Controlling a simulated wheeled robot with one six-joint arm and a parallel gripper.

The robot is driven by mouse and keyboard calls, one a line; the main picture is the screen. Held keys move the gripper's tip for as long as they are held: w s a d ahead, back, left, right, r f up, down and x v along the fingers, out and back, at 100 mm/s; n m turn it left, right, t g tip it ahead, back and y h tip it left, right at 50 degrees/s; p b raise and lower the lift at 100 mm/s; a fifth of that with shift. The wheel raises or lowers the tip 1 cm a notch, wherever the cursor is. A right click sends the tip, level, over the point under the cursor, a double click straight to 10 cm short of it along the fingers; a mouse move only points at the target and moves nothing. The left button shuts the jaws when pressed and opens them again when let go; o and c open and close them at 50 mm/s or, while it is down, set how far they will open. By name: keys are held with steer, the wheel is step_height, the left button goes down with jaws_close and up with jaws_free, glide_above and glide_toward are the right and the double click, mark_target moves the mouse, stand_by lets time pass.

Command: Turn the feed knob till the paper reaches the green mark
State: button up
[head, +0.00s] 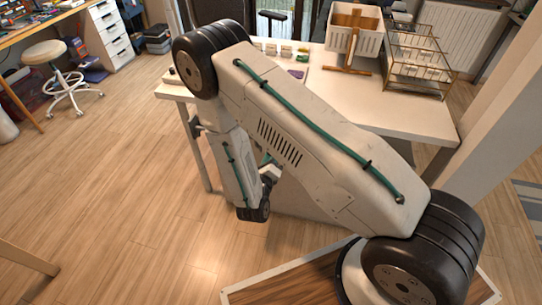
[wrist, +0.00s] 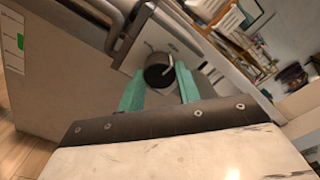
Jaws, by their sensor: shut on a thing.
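In the wrist view a dark round knob (wrist: 157,76) with a pale bent pointer or handle sits on a light grey panel. My gripper (wrist: 160,70) has its two teal fingers on either side of the knob and is shut on it. A small green mark (wrist: 20,41) shows on a white strip (wrist: 13,45) at the far left of the wrist view. I cannot tell whether that strip is the paper, and its edge is not clear. In the head view my arm hides the knob and most of the gripper.
A white table (head: 400,115) stands behind my arm. It bears a white bin (head: 355,42), a wire rack (head: 418,62) and several small pale items. A stool (head: 45,53) stands at the far left. The wooden floor (head: 110,180) on the left is clear.

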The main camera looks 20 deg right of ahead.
steer(key=shift+w+a+r+m, duration=0.1)
steer(key=shift+m, duration=8.45)
steer(key=shift+a+m, duration=0.1)
steer(key=shift+m, duration=8.45)
steer(key=o, duration=1)
